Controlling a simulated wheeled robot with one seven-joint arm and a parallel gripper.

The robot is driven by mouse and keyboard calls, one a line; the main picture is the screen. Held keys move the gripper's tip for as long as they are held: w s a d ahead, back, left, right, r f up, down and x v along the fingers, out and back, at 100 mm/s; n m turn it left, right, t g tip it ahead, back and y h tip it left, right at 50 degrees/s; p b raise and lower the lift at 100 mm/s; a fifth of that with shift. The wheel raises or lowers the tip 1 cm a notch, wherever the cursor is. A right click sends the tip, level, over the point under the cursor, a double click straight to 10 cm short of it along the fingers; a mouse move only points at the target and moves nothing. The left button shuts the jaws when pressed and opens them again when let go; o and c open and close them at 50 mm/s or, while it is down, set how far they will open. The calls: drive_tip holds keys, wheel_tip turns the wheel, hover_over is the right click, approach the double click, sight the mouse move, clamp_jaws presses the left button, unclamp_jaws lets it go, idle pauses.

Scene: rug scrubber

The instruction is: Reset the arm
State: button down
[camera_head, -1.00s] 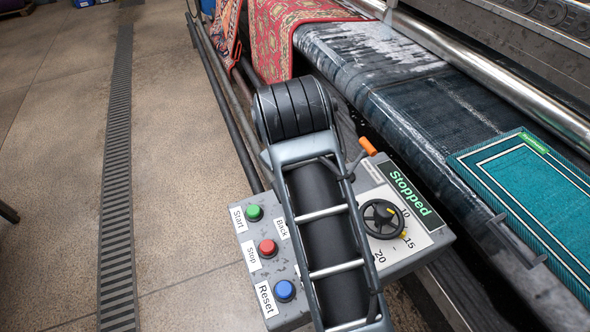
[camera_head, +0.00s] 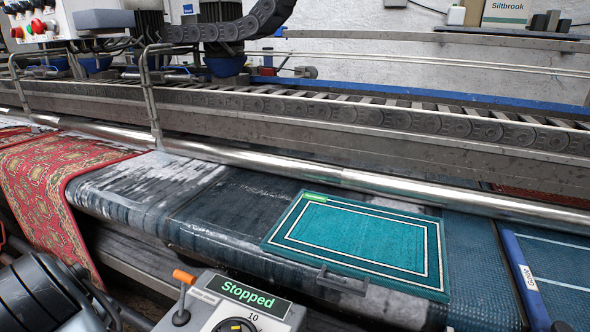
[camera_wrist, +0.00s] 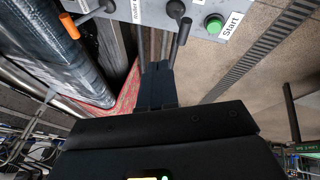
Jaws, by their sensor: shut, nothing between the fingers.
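My gripper (camera_wrist: 157,84) shows in the wrist view with its two dark fingers together and nothing between them. It hangs in the air near the grey control box (camera_wrist: 150,10), over the floor side. In the head view only part of my arm (camera_head: 40,295) shows at the lower left, beside the control box (camera_head: 205,310); the gripper itself is out of that frame. The box's display (camera_head: 248,297) reads "Stopped". An orange-tipped lever (camera_head: 183,290) stands at its left edge. The green Start button (camera_wrist: 214,24) shows in the wrist view.
A teal rug (camera_head: 365,240) with white border lines lies flat on the wet machine bed. A red patterned rug (camera_head: 60,180) hangs over the bed's left edge. A long steel roller (camera_head: 300,172) crosses behind. Floor with a drain grate (camera_wrist: 255,55) shows in the wrist view.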

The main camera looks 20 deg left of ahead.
drive_tip(key=d+f+m+y, duration=0.1)
drive_tip(key=d+f+m, duration=0.1)
drive_tip(key=d+f, duration=0.1)
drive_tip(key=d+f+m+y, duration=0.1)
drive_tip(key=d+f+m, duration=0.1)
drive_tip(key=d+f, duration=0.2)
drive_tip(key=w+d+f+m+y, duration=0.1)
drive_tip(key=d+f+m, duration=0.1)
drive_tip(key=d+f, duration=0.1)
drive_tip(key=shift+d+f+t, duration=0.3)
drive_tip(key=shift+f+t, duration=0.1)
drive_tip(key=s+d+f+m+t+h, duration=0.1)
drive_tip(key=s+d+m+t, duration=0.2)
drive_tip(key=d, duration=0.6)
drive_tip(key=s+d+f+m+t, duration=0.15)
drive_tip(key=d+m, duration=0.25)
drive_tip(key=d, duration=0.6)
drive_tip(key=s+d+m+t+h, duration=0.1)
drive_tip(key=d+m+t, duration=0.25)
drive_tip(key=d, duration=0.55)
drive_tip(key=s+d+r+m+t+h, duration=0.1)
drive_tip(key=s+d+r+m+h, duration=0.1)
drive_tip(key=s+d+r, duration=0.4)
drive_tip(key=s+d+r+m+t+h, duration=0.2)
drive_tip(key=s+d+r, duration=0.3)
drive_tip(key=d, duration=0.5)
drive_tip(key=shift+s+d+r+h, duration=0.2)
drive_tip(key=shift+s+r+h, duration=0.15)
drive_tip(key=shift+s+h, duration=0.55)
drive_tip(key=shift+s, duration=0.1)
